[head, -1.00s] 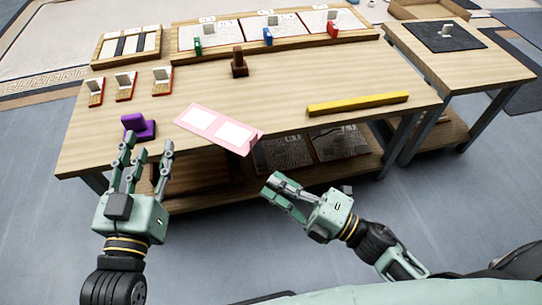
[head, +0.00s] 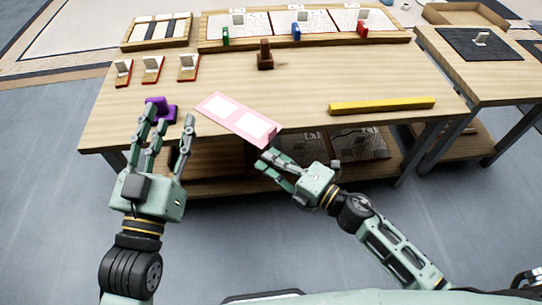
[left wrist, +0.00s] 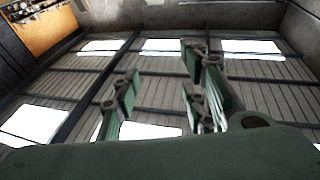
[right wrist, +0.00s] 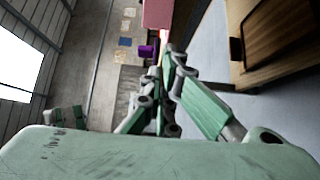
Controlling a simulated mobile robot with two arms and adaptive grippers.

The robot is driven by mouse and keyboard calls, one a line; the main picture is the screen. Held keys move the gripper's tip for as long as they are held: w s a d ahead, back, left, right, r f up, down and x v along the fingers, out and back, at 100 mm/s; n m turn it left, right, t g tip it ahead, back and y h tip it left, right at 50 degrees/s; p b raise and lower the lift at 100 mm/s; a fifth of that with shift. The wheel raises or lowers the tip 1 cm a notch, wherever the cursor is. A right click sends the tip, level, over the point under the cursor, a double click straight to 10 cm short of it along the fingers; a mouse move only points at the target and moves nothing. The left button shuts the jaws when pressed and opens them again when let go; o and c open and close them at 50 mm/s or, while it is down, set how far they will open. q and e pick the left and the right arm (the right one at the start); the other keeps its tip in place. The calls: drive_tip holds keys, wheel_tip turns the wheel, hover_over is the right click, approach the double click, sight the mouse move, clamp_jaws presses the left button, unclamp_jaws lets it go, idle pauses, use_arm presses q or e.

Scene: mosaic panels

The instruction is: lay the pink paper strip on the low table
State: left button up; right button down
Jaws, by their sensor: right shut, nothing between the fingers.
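The pink paper strip (head: 222,106), with two white panels, lies slanted on the long wooden table (head: 330,82) in the head view. Its right end reaches over the front edge. I cannot tell which table is the low one. My right gripper (head: 268,160) is shut and empty, just in front of and below that end; contact cannot be told. A pink surface, likely the strip (right wrist: 158,14), shows beyond its fingers in the right wrist view. My left gripper (head: 168,125) is open and empty before the front edge, left of the strip, with fingers spread.
A purple block (head: 162,112) stands close to the left fingers. A yellow bar (head: 382,106) lies right of the strip, and a brown block (head: 265,60) stands behind it. A side table (head: 470,75) with a dark mat (head: 455,44) stands at the right.

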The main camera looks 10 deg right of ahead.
drive_tip(key=shift+w, duration=0.7)
drive_tip(key=w, duration=0.3)
drive_tip(key=shift+w, duration=0.25)
